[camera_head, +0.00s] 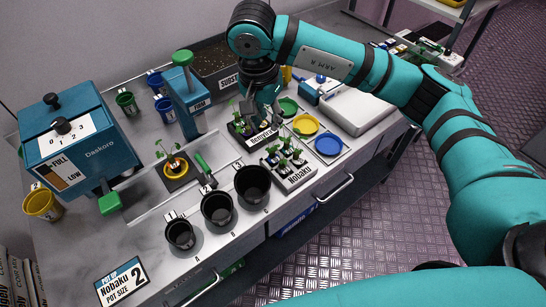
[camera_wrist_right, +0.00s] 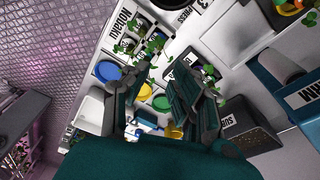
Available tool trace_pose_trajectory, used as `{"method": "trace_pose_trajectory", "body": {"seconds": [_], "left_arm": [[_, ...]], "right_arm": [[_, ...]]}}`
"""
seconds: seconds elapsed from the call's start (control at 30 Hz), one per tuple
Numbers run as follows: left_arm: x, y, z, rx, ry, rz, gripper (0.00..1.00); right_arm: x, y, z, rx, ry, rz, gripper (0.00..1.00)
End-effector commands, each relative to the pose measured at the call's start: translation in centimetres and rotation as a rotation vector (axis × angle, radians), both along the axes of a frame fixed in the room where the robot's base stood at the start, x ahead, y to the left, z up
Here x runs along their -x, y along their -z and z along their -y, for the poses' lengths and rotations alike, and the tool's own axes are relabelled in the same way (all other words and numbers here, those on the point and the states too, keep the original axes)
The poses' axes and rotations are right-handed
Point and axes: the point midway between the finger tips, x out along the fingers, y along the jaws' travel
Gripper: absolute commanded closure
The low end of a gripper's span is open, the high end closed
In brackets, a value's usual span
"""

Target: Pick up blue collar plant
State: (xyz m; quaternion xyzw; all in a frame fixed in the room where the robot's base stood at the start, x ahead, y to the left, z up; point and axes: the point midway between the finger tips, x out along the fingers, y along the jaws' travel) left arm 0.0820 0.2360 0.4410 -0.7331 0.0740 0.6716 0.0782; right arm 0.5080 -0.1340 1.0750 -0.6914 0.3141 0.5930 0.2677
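Small green seedlings stand in a black tray labelled Nobaku (camera_head: 297,179) and in a second black tray (camera_head: 262,138) behind it. Their collars are too small for me to tell which is blue. My right gripper (camera_head: 260,112) is above the back edge of the second tray, pointing down. In the wrist view my right gripper (camera_wrist_right: 160,84) has its two dark fingers apart, with nothing held between them. Seedlings (camera_wrist_right: 155,44) show beyond the fingertips. Part of the second tray is hidden behind the gripper. My left gripper is not in view.
Green, yellow (camera_head: 306,124) and blue (camera_head: 328,146) discs lie right of the trays. Black pots (camera_head: 217,211) stand in front. A potted seedling (camera_head: 176,166) sits left, near the blue Daskoro machine (camera_head: 78,145). A soil bin (camera_head: 215,62) is at the back.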

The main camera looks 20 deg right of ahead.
Motion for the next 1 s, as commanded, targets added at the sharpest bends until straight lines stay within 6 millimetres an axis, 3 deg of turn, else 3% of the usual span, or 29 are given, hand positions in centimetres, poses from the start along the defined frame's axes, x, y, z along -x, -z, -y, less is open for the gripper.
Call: {"method": "trace_pose_trajectory", "body": {"seconds": [0.3,0.53,0.73,1.0], "left_arm": [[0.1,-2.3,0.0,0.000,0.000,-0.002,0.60],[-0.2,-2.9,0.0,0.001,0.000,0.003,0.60],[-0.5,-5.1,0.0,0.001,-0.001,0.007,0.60],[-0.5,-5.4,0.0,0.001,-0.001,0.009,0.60]], "right_arm": [[-0.5,6.1,0.7,-0.002,0.001,-0.004,0.75],[-0.7,7.8,0.8,-0.003,0.000,-0.003,0.75],[-0.5,10.3,1.0,-0.003,0.001,-0.007,0.75],[-0.9,12.8,1.2,-0.004,0.000,0.000,0.75]]}}
